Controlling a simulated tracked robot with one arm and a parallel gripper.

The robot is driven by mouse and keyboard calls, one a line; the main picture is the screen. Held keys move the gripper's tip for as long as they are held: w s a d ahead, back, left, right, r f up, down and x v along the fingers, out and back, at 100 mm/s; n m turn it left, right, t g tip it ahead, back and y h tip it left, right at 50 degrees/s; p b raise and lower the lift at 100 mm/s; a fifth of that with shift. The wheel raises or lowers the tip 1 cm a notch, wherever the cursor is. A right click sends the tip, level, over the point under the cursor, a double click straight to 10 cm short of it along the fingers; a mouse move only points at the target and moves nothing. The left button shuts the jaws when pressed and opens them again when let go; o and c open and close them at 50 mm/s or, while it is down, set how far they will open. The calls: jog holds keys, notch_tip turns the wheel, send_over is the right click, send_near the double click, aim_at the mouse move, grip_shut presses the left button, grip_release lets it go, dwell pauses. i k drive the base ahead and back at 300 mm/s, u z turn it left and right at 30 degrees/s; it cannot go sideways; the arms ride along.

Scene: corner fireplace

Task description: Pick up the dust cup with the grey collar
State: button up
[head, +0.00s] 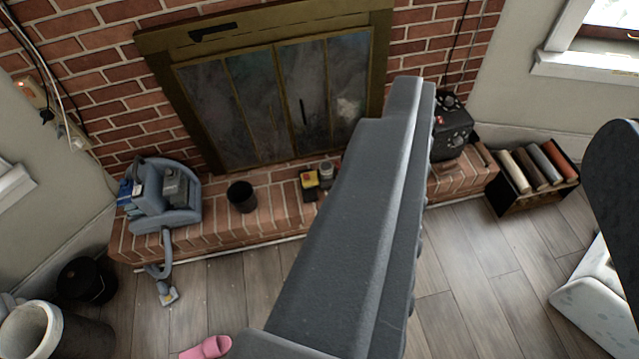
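A small dark cup-like thing with a greyish band near its top (326,171) stands on the brick hearth, close to the fireplace doors and just left of my gripper. It may be the dust cup with the grey collar, but it is too small to be sure. A larger dark open cup (242,198) stands on the hearth further left; I see no clear grey collar on it. My gripper (412,92) extends as a long grey shape from the bottom middle to the upper right. Its fingers cannot be told apart, and it hides part of the hearth.
A blue-grey vacuum cleaner (176,206) sits on the hearth's left, its hose hanging to the floor. A pink slipper (207,348) lies on the floor.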

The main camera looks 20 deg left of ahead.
aim_at(326, 170)
jog(key=u, duration=0.6)
jog(key=i, duration=0.8)
jog(key=u, duration=1.05)
jog(key=k, duration=0.35)
jog(key=z, duration=0.95)
jog(key=i, duration=0.8)
jog(key=u, duration=0.25)
